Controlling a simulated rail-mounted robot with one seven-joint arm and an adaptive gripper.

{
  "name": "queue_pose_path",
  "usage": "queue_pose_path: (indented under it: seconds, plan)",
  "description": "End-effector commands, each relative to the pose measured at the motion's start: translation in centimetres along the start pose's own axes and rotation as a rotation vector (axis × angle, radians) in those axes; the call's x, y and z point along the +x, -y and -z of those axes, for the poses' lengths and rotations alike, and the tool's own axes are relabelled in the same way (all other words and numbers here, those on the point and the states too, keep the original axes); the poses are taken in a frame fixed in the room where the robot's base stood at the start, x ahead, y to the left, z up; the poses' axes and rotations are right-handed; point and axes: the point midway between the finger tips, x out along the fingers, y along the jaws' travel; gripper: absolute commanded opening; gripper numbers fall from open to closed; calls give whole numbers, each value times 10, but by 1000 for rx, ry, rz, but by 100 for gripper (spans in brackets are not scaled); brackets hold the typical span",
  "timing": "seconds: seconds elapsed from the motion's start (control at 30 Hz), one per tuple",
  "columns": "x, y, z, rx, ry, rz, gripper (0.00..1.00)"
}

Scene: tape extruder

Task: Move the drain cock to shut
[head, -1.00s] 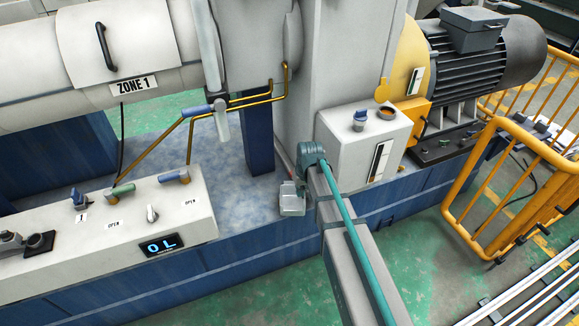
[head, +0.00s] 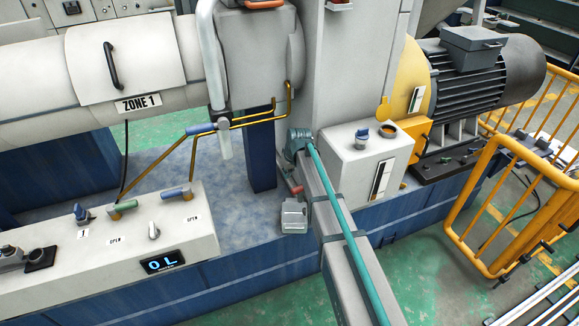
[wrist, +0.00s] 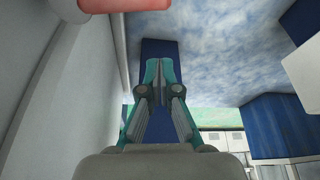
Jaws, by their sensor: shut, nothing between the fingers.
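No readable label tells which handle is the drain cock. A small red handle (head: 291,184) shows just left of my arm in the head view, above a grey box (head: 294,215). A blurred red piece (wrist: 112,4) crosses the top of the wrist view, apart from my fingers; I cannot tell if it is the same handle. A blue lever (head: 201,130) sits on the brass pipe farther left. My gripper (wrist: 158,62) is shut and empty, fingertips together, in front of a blue post.
A console (head: 110,250) with blue and green handles, "OPEN" labels and an "OL" display (head: 163,262) stands at lower left. A white box with a blue knob (head: 361,132) stands right of my arm. A blue post (head: 261,160) and the bare blue bed (head: 225,180) lie to its left.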

Motion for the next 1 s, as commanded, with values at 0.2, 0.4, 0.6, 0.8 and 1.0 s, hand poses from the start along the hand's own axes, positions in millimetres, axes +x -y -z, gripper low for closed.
queue_pose_path:
  seconds: [0.2, 0.4, 0.6, 0.8, 1.0]
  plan:
    - [24, 1, -11, 1, 0, 0, 0]
    - [17, 1, -32, 1, 0, 0, 0]
    - [16, 0, -38, 0, 0, 0, 0]
    - [16, 0, -38, 0, 0, 0, 0]
    - [16, 3, -38, -7, 0, 3, 0]
